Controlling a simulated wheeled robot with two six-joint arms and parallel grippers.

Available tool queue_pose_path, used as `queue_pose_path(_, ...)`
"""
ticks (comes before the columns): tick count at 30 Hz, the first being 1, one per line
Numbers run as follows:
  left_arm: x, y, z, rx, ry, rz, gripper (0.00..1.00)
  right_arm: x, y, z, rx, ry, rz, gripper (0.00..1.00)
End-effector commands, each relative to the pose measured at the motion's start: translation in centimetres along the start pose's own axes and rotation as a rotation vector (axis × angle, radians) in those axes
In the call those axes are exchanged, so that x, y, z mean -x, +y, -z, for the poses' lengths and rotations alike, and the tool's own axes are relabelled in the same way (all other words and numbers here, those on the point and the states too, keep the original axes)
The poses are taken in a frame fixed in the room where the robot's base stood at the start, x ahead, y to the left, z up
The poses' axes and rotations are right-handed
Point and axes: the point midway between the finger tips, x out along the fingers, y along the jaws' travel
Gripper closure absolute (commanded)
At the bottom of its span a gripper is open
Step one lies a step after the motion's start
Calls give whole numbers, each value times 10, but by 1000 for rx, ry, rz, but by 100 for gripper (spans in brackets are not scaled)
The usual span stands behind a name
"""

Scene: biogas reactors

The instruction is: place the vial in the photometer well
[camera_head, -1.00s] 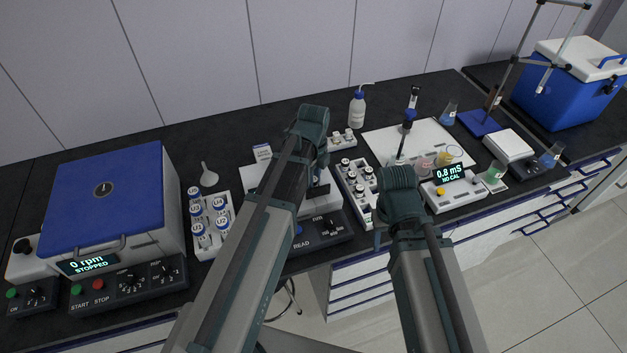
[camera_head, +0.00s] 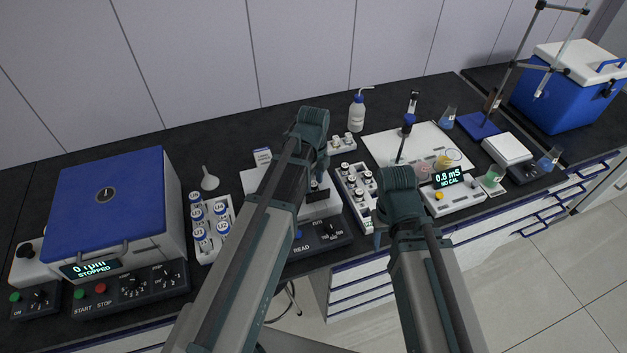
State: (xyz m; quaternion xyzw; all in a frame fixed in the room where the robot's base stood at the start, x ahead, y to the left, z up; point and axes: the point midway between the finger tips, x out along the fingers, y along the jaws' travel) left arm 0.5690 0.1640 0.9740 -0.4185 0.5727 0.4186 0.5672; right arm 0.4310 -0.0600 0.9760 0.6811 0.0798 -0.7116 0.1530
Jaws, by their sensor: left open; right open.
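The photometer (camera_head: 330,237), a dark-fronted device marked READ with a white top, stands mid-bench, partly hidden behind my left arm. I cannot make out its well. My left gripper (camera_head: 318,150) is over the photometer's back part; it is open, its fingers mostly hidden by its wrist. White-capped vials stand in a small white rack (camera_head: 345,178) right of the photometer and in a larger rack (camera_head: 193,240) to its left, with labelled caps. I cannot tell which vial is meant. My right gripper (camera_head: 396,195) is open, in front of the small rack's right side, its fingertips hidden.
A blue-lidded centrifuge (camera_head: 105,200) stands at left, a funnel (camera_head: 209,179) beside the larger rack. A wash bottle (camera_head: 356,112) stands behind. At right are a meter reading 0.8 mS (camera_head: 455,198), a white mat (camera_head: 385,147) with beakers, and a blue cooler (camera_head: 568,95).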

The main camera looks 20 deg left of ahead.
Motion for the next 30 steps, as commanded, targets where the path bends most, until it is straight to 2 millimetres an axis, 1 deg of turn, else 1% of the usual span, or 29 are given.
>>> queue_pose_path(1, 17, -1, 0, 0, -1, 1, 37, 17, 2, -1, 0, 0, 0, 50)
queue_pose_path(9, 62, -3, -2, 0, -4, 2, 37, 62, 6, -4, 1, 0, 0, 50)
queue_pose_path(16, 96, -4, -3, 1, -5, 3, 37, 95, 9, -6, -3, 0, 1, 50)
queue_pose_path(21, 108, -4, -3, 1, -5, 3, 37, 107, 10, -7, -7, 0, 2, 50)
queue_pose_path(26, 108, -4, -3, 2, -5, 3, 37, 107, 10, -7, -8, 0, 2, 50)
queue_pose_path(29, 107, 0, 4, 46, -7, 1, 37, 107, 10, -7, -8, 0, 2, 50)
queue_pose_path(30, 107, 3, 10, 88, -9, -1, 37, 107, 10, -7, -8, 0, 2, 50)
